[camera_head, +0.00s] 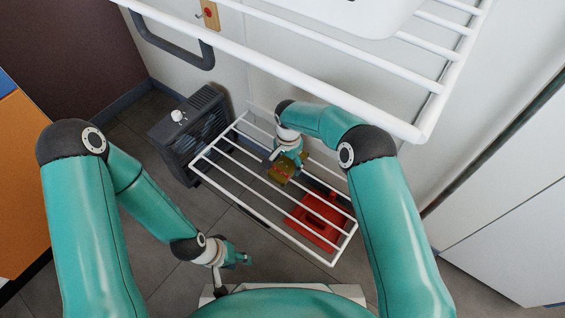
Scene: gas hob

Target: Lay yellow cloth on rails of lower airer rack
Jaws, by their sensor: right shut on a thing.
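The lower airer rack (213,171) has white rails and juts out from the wall in the middle of the view. My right gripper (283,164) is over the rack's rails, shut on the yellow cloth (281,170). The cloth looks small and crumpled, dark yellow. I cannot tell whether it touches the rails. My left gripper (242,260) hangs low, left of the rack's front corner and apart from it, holding nothing that I can see. Its fingers are too small to tell open from shut.
A red object (318,220) shows below the rack's rails at right. A dark grey slatted unit (190,130) stands left of the rack. An upper white rack (300,72) juts out above, close to my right arm. Grey tiled floor (150,245) is free at left.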

